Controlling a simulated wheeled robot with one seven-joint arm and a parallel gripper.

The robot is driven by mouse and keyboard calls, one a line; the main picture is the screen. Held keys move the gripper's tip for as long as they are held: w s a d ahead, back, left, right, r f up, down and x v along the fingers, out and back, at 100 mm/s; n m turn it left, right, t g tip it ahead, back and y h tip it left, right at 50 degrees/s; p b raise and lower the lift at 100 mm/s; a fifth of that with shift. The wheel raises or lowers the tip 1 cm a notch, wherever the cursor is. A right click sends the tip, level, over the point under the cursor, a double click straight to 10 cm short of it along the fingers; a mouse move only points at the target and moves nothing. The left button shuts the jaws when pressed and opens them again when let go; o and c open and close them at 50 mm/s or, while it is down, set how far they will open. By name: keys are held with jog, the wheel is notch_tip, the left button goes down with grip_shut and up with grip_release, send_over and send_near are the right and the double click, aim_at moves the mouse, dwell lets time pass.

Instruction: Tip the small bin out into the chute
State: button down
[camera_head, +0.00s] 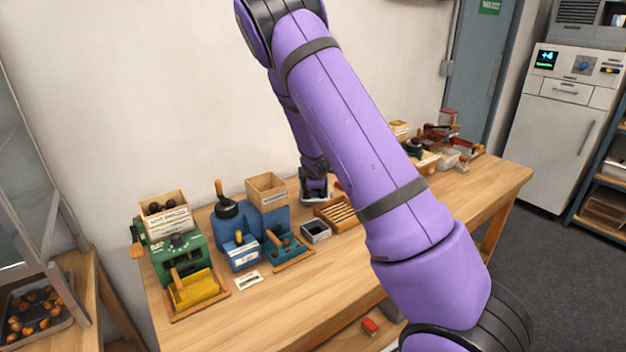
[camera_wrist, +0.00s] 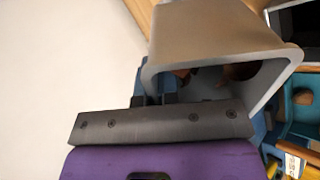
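The small bin (camera_wrist: 222,32) is grey with a rounded rim and fills the upper middle of the wrist view, mouth towards the camera. Brown rounded pieces (camera_wrist: 240,71) show inside it. In the head view the bin (camera_head: 315,195) appears at the end of my arm, over the back of the bench. My gripper (camera_wrist: 156,98) has its dark fingers at the bin's near wall and appears shut on it, though the fingertips are mostly hidden. I cannot tell for certain which part is the chute; an open wooden hopper (camera_head: 267,193) stands on the blue machine beside the bin.
The blue machine (camera_head: 230,230) and a green machine (camera_head: 172,245) with a yellow tray stand on the bench's left. A small grey box (camera_head: 316,232) and a slatted wooden rack (camera_head: 340,214) sit close by. The front of the bench (camera_head: 310,295) is clear. The wall is close behind.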

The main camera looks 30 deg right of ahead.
jog(key=shift+s+a+r+t+h, duration=0.1)
jog(key=shift+s+a+t+h, duration=0.1)
jog(key=shift+t+h, duration=0.5)
jog(key=t, duration=0.1)
jog(key=s+t+h, duration=0.1)
jog(key=t, duration=0.1)
jog(key=shift+s+a+f+t, duration=0.3)
jog(key=shift+s+a+f, duration=0.05)
jog(key=t+h, duration=0.1)
jog(key=s+a+f+t+h, duration=0.1)
jog(key=t, duration=0.1)
jog(key=shift+s, duration=0.3)
jog(key=shift+s+a+r+t+h, duration=0.15)
jog(key=shift+s+a+t+h, duration=0.2)
jog(key=shift+s+t, duration=0.3)
jog(key=shift+s+a+r+t+h, duration=0.15)
jog(key=shift+s+t+h, duration=0.3)
jog(key=shift+t, duration=0.4)
jog(key=shift+w, duration=0.15)
